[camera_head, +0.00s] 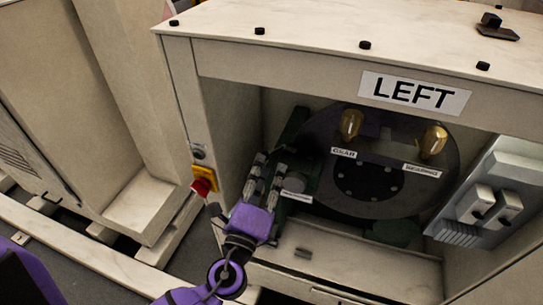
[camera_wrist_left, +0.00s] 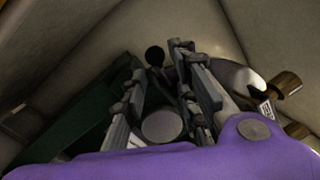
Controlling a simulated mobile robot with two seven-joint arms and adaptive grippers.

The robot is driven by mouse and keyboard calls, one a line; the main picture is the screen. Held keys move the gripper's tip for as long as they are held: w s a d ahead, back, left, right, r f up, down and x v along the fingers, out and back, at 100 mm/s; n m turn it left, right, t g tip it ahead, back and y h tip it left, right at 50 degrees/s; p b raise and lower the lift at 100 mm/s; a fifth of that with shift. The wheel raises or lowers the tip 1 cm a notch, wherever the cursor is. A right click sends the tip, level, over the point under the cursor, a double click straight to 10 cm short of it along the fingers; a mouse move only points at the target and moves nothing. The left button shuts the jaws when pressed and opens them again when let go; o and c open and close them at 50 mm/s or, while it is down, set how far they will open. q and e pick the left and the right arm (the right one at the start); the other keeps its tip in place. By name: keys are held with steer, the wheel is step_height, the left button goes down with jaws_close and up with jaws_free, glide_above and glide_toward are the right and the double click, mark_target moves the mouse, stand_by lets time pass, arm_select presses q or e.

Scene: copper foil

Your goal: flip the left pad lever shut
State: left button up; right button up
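My left gripper (camera_head: 264,168) reaches into the open bay of the cabinet marked LEFT. Its two fingers are apart, and in the left wrist view the gripper (camera_wrist_left: 158,56) is open. A black ball knob (camera_wrist_left: 155,55), which looks like the lever's end, shows between the fingertips or just beyond them. I cannot tell whether the fingers touch it. A round grey pad (camera_head: 293,182) sits beside the fingers; it also shows between them in the left wrist view (camera_wrist_left: 162,126). The lever's arm is mostly hidden, and its position cannot be told. My right gripper is not in view.
A dark disc (camera_head: 352,179) with two brass-coloured parts (camera_head: 351,124) (camera_head: 432,142) stands right of my gripper. A green bar (camera_wrist_left: 75,125) lies left of the fingers. A red button (camera_head: 201,187) is on the cabinet's left post. A switch panel (camera_head: 499,179) is at the right.

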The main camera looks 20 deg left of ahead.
arm_select(q)
steer(key=s, duration=0.5)
steer(key=shift+f, duration=0.4)
